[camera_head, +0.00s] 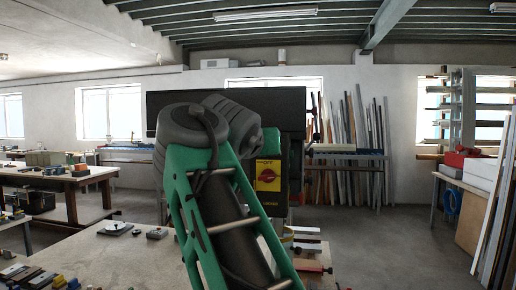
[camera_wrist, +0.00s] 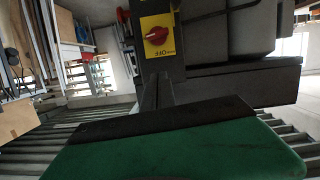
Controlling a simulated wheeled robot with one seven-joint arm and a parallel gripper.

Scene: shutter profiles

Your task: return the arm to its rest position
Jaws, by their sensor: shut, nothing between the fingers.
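My arm, with green links and dark grey joints, is folded up in the middle of the head view. My gripper (camera_wrist: 158,82) shows in the wrist view as dark fingers close together above a black bar and a green body. It is shut and holds nothing. In the head view I cannot make out the fingers behind the arm.
A yellow plate with a red rotary switch (camera_head: 268,176) is on a dark box just behind my arm; the switch also shows close beyond the fingers in the wrist view (camera_wrist: 157,35). A worktop (camera_head: 110,262) with small items lies in front. Long profiles (camera_head: 360,135) lean against the back wall.

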